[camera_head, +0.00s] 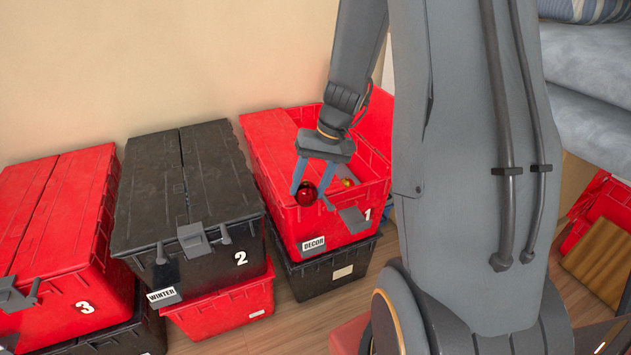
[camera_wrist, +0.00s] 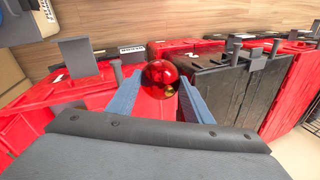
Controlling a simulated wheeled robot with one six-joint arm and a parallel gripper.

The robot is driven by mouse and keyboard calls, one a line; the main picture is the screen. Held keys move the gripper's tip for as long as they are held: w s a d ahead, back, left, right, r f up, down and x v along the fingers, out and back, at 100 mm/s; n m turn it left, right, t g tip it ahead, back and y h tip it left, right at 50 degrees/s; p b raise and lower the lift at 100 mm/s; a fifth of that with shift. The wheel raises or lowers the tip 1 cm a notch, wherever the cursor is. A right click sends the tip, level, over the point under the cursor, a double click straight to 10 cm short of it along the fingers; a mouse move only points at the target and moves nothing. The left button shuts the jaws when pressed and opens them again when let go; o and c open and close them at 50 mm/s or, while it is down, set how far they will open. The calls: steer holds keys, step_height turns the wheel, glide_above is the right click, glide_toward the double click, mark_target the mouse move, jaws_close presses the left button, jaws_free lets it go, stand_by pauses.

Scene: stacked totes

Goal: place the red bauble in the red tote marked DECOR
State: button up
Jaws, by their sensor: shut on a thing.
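The red bauble (camera_head: 306,193) is glossy and round. My gripper (camera_head: 312,188) is shut on it, with a blue-grey finger at either side, and it also shows between the fingertips in the wrist view (camera_wrist: 160,77). The red tote marked DECOR (camera_head: 290,222), with the number 1, stands below my gripper on top of a black tote. Its right lid half is open and its left half lies shut. In the head view the bauble appears over the tote's front part; its exact height above the rim is hard to tell. A gold ball (camera_head: 348,182) shows inside the tote.
A black tote marked WINTER (camera_head: 215,262), number 2, stands left on a red tote (camera_head: 225,312), with its lid shut. A red tote (camera_head: 85,290), number 3, is further left. A grey sofa (camera_head: 590,60) is at the right. Wooden floor (camera_head: 285,320) shows in front.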

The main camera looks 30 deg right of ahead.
steer(key=w+d+m, duration=0.1)
steer(key=d, duration=0.2)
steer(key=w+d+m, duration=0.1)
steer(key=d, duration=0.3)
steer(key=w+d+m+t, duration=0.1)
steer(key=d, duration=0.3)
steer(key=shift+w+d+r+m, duration=0.1)
steer(key=shift+w+r+m, duration=0.15)
steer(key=shift+w+m, duration=0.05)
steer(key=d+r+m+t+h, duration=0.1)
steer(key=d+m, duration=0.2)
steer(key=d, duration=0.9)
steer(key=shift+w+d+m, duration=0.35)
steer(key=shift+d+m, duration=0.05)
steer(key=shift+w, duration=0.1)
